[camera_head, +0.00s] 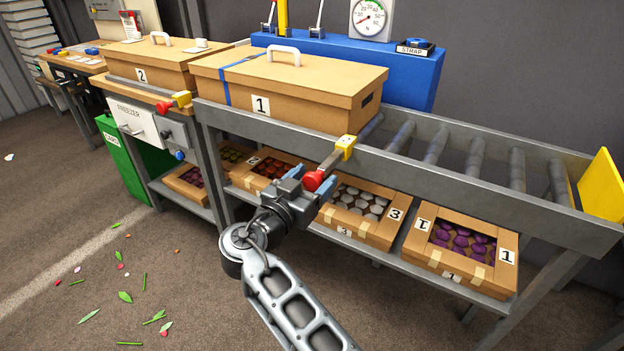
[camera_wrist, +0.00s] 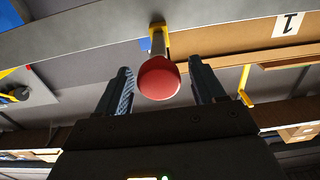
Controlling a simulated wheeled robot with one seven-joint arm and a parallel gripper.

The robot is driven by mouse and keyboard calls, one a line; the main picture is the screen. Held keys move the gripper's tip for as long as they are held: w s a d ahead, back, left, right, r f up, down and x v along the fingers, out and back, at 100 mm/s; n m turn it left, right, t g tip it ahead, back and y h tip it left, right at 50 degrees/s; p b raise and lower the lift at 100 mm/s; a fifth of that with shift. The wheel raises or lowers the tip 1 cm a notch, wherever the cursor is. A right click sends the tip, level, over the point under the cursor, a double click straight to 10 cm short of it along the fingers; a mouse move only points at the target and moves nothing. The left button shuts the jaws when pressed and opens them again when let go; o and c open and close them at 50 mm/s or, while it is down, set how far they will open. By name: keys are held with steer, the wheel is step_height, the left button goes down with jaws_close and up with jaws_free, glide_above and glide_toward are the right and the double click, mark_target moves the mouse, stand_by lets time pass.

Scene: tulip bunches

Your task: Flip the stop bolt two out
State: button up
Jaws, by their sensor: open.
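A stop bolt (camera_head: 331,163) with a yellow block and a red ball knob sits on the roller rail's front edge below box 1. Its bar points outward from the rail. A second bolt (camera_head: 181,99), also yellow with a red knob, sits on the bench edge by box 2. I see no number on either bolt. My gripper (camera_head: 311,183) is open at the nearer bolt's knob. In the wrist view the red knob (camera_wrist: 158,80) lies between the two open fingers of my gripper (camera_wrist: 165,88), with gaps on both sides; contact is not visible.
Box 1 (camera_head: 310,88) stands on the roller conveyor (camera_head: 440,160), and box 2 (camera_head: 150,60) on the bench to its left. Several crates (camera_head: 382,236) fill the shelf below. A yellow end plate (camera_head: 602,185) stands at the right.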

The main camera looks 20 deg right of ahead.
steer(key=shift+c, duration=0.4)
jaws_close()
steer(key=shift+b+v, duration=1.05)
steer(key=shift+v, duration=0.65)
steer(key=shift+o, duration=0.4)
jaws_free()
steer(key=v, duration=0.8)
steer(key=shift+b, duration=0.45)
